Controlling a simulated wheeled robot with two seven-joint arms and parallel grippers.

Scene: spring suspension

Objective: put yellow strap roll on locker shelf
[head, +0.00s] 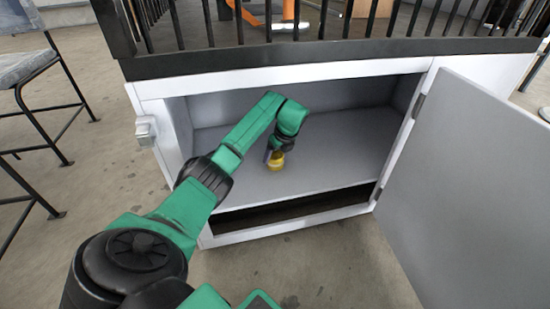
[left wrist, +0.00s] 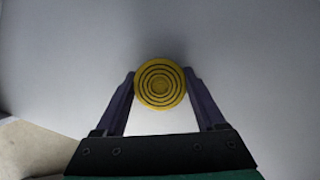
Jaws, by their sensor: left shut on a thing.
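The yellow strap roll (head: 276,161) is inside the open locker, at the end of my left arm. In the left wrist view the strap roll (left wrist: 160,85) shows its round ringed face between the two fingertips. My left gripper (head: 273,155) is shut on it. The locker shelf (head: 330,145) is a flat grey board below and around the roll. I cannot tell whether the roll touches the shelf. My right gripper does not show.
The locker door (head: 470,190) stands wide open at the right. A dark gap (head: 290,210) runs below the shelf's front edge. A latch (head: 146,130) sticks out on the left frame. Black railings (head: 330,25) stand on top. Chairs (head: 35,90) are at the left. The shelf's right part is bare.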

